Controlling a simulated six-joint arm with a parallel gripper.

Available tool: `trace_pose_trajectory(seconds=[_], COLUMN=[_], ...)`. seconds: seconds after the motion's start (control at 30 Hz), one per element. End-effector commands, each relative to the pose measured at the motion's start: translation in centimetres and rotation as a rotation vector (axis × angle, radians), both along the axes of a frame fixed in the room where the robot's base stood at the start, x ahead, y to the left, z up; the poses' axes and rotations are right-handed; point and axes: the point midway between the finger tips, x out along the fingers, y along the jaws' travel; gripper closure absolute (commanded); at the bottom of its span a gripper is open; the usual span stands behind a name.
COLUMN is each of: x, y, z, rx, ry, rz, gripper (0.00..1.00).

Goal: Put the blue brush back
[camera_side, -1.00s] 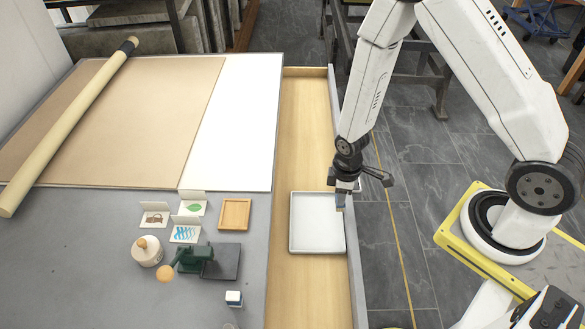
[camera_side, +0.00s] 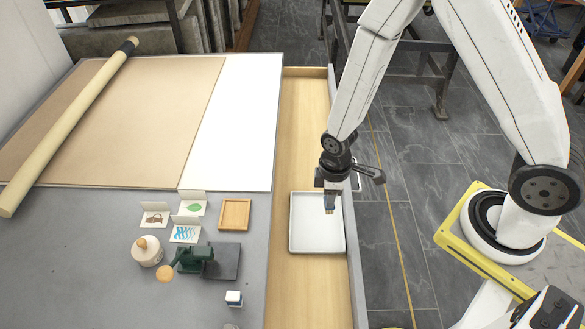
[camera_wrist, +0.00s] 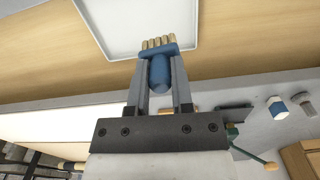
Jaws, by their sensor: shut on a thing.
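The blue brush (camera_wrist: 160,72) is between the two fingers of my gripper (camera_wrist: 159,62), which is shut on it. Its short tan bristles point away from the wrist in the wrist view and down in the side view. In the side view my gripper (camera_side: 330,188) and the brush (camera_side: 329,201) are over the white shallow tray (camera_side: 316,235), in front of its upper right part. The tray also shows at the top of the wrist view (camera_wrist: 140,22). The brush looks held above the tray; the exact gap cannot be told.
The tray lies in a long wooden drawer (camera_side: 305,120) beside the grey table (camera_side: 90,270). On the table are picture cards (camera_side: 185,233), a small wooden tray (camera_side: 235,214), a knobbed round jar (camera_side: 147,252), a green device (camera_side: 195,259) and a small white-and-blue block (camera_side: 233,298).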

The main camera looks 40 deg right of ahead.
Motion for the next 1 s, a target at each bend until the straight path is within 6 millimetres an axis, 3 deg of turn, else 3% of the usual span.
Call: trace_pose_trajectory(seconds=[0.2,0.5,0.7,1.0], x=[-1.0,-3.9,-5.3,-5.7], y=[4.7,9.7,11.3,11.7], z=[3.8,8.3,9.9,10.3], rx=[0.0,-0.002,-0.004,-0.006], ry=[-0.004,-0.003,-0.001,0.001], rz=[0.101,0.22,0.263,0.273], gripper=[1.0,1.0,1.0,1.0])
